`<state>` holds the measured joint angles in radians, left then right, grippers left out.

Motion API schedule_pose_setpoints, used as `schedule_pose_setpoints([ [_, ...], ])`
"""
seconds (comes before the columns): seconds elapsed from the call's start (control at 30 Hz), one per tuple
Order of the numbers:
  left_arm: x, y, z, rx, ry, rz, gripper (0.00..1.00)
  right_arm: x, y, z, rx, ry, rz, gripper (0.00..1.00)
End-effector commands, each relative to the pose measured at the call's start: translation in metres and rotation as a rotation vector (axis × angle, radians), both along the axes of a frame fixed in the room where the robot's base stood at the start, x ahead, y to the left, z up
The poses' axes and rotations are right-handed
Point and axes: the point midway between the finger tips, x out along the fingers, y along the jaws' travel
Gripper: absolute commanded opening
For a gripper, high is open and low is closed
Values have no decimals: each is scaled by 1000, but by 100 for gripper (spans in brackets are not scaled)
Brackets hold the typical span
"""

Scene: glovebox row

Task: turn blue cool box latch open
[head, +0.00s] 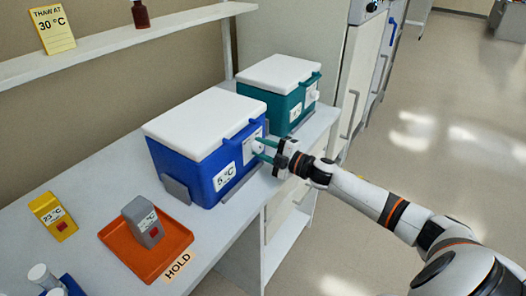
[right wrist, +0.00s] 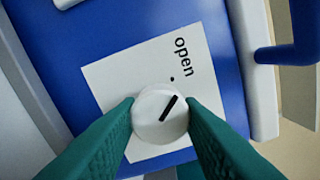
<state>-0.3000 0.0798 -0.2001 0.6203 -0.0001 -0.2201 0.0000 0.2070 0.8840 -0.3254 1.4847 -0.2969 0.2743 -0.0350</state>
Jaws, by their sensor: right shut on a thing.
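The blue cool box (head: 185,168) with a white lid stands on the white bench, its front facing right in the head view. Its latch is a round white knob (right wrist: 152,106) on a white card marked "open" (right wrist: 181,57) with a black dot. The knob's black line points up and right, slightly to the right of the dot. My right gripper (head: 262,149) is at the box's front, its green fingers shut on the knob from both sides; in the head view the knob is partly hidden. My left gripper is not in view.
A teal cool box (head: 283,97) stands just behind the blue one. Nearer are an orange tray (head: 125,257) holding a grey timer-like block (head: 143,222), and a yellow block (head: 53,216). A shelf (head: 130,38) runs above. The floor at right is clear.

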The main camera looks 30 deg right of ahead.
Motion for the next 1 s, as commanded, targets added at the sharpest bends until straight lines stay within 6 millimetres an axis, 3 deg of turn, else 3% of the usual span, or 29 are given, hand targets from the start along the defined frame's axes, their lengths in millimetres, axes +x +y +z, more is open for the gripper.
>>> schedule_pose_setpoints([
  [0.77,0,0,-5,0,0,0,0,0,1,0,-94,-39,2,10],
  [0.8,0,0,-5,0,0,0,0,0,1,0,-94,-39,2,38],
  [0.9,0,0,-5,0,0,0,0,0,1,0,-94,-38,1,55],
  [1.0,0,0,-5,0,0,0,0,0,0,0,-93,-38,1,55],
])
